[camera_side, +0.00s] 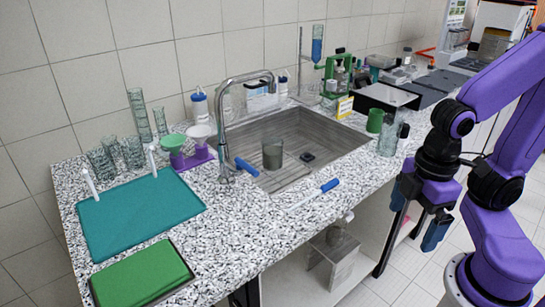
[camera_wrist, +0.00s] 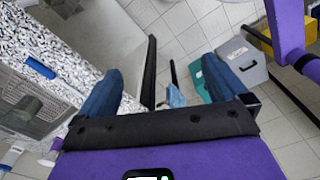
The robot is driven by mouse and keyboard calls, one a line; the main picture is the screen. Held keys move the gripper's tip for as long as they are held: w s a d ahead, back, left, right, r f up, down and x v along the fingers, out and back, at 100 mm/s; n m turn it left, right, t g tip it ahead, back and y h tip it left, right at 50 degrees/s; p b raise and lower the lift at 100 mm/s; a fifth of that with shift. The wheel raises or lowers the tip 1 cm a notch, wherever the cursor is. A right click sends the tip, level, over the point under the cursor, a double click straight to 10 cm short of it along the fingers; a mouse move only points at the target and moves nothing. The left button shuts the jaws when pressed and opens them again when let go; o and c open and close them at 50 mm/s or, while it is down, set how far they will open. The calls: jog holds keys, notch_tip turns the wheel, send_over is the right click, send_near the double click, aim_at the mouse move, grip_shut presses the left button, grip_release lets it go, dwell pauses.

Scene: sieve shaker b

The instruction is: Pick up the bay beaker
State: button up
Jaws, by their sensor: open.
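No vessel is visibly marked as the bay beaker. A grey-tinted beaker (camera_side: 272,153) stands upright in the sink (camera_side: 318,130). A small, unclear object (camera_side: 337,234) sits on a metal stand (camera_side: 333,258) in the open bay under the counter; I cannot tell if it is a beaker. My gripper (camera_side: 416,212) is open and empty, pointing down in front of the counter's right part, apart from both. In the wrist view my gripper's blue fingers (camera_wrist: 163,72) are spread with nothing held between them.
A faucet (camera_side: 222,130) rises at the sink's left. A blue-handled tool (camera_side: 328,186) lies along the counter's front edge. Several glasses (camera_side: 118,152) stand at the left, and a glass jar (camera_side: 388,138) stands right of the sink. A grey case (camera_wrist: 238,66) stands on the floor.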

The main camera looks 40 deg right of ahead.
aim_at(270, 143)
notch_tip(270, 143, up, 5)
jog(key=w+a+f+m+t+y, duration=0.1)
jog(key=w+a+m+y, duration=0.25)
jog(key=w+a, duration=0.55)
jog(key=w+a+m+t+y, duration=0.3)
jog(key=w+a+m+t, duration=0.15)
jog(key=w, duration=0.95)
jog(key=w+d+m+t+h, duration=0.5)
jog(key=w+d+t, duration=0.1)
jog(key=w, duration=0.6)
jog(key=w+d+m+t+h, duration=0.1)
jog(key=w+d+m+h, duration=0.25)
jog(key=d+h, duration=0.55)
notch_tip(270, 143, down, 11)
jog(key=d+y, duration=0.2)
jog(key=d, duration=0.1)
jog(key=shift+m, duration=0.25)
jog(key=x, duration=1.6)
jog(key=shift+w, duration=0.5)
